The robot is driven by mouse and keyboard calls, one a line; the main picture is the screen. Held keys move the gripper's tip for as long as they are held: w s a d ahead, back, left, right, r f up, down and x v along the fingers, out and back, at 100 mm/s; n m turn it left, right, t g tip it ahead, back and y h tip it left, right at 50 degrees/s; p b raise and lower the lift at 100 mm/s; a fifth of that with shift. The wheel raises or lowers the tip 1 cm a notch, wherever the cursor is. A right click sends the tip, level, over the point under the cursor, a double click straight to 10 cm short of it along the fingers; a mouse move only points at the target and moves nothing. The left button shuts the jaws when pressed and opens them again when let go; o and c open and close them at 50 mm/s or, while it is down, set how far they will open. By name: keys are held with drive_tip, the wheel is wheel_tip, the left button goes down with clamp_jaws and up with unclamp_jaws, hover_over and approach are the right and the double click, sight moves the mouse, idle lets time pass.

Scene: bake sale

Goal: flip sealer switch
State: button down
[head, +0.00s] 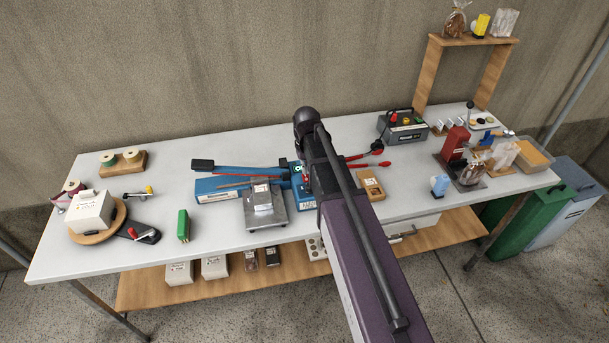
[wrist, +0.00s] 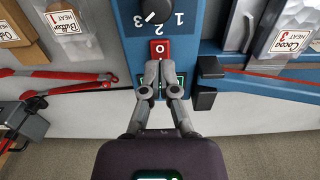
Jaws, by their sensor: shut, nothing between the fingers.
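The blue sealer (wrist: 207,38) fills the middle of the wrist view, with a dark dial (wrist: 154,9) numbered 1 to 3. Below the dial is the red sealer switch (wrist: 160,46), marked with an O. My gripper (wrist: 159,68) is shut and empty, its fingertips at the switch's lower edge; I cannot tell whether they touch it. A green glow shows behind the fingers. In the head view the sealer (head: 302,199) is partly hidden behind my arm, and my fingertips cannot be made out.
In the wrist view, red handles (wrist: 80,86) lie left of the sealer, and a labelled cocoa bag (wrist: 296,30) stands at right. In the head view, a scale (head: 265,218) with a bag sits left of my arm.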

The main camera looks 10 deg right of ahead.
sight(306, 179)
drive_tip(key=shift+r+p, duration=1.85)
drive_tip(key=shift+r, duration=0.25)
drive_tip(key=shift+s, duration=0.1)
drive_tip(key=s, duration=1.5)
drive_tip(key=shift+s+a, duration=0.15)
drive_tip(key=shift+s, duration=0.25)
